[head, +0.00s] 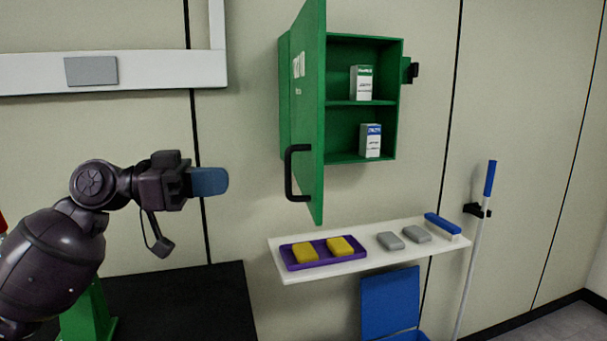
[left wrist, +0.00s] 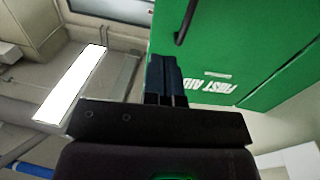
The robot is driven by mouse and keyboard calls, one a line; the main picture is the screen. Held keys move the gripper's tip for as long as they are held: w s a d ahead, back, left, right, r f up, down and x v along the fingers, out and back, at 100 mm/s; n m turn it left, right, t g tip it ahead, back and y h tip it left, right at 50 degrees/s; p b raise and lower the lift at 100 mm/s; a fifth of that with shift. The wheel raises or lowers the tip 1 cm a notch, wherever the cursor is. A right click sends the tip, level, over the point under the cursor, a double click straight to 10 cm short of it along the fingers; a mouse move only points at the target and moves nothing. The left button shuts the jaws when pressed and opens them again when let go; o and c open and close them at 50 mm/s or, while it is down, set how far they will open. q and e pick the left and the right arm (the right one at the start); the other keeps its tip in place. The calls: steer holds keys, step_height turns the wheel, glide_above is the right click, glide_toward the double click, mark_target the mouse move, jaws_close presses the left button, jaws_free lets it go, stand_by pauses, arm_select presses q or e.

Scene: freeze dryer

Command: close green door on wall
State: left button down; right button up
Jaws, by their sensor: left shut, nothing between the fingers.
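The green door (head: 309,120) of a green wall cabinet (head: 362,42) stands open, swung out from the cabinet's left side. It has a black handle (head: 291,175) near its lower free edge. My left gripper (head: 226,181) is shut and empty, to the left of the door and at about the handle's height, apart from it in the head view. In the left wrist view the shut fingers (left wrist: 164,58) point toward the green door (left wrist: 225,50), which carries the words "FIRST AID". Part of the black handle (left wrist: 187,22) shows close to the fingertips. My right gripper is not in view.
Two small boxes stand on the cabinet's shelves, a green-topped one (head: 361,84) above a blue-topped one (head: 370,141). A white shelf (head: 350,268) below holds a purple tray (head: 318,262) with yellow blocks, grey blocks and a blue brush. A dark table (head: 190,300) is at lower left.

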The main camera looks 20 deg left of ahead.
mark_target(315, 177)
arm_select(q)
steer(key=p+x, duration=0.1)
steer(key=x, duration=1.1)
steer(key=shift+d+r+p, duration=0.1)
steer(key=shift+d+p, duration=0.2)
steer(key=shift+w+d, duration=0.2)
steer(key=shift+d, duration=0.05)
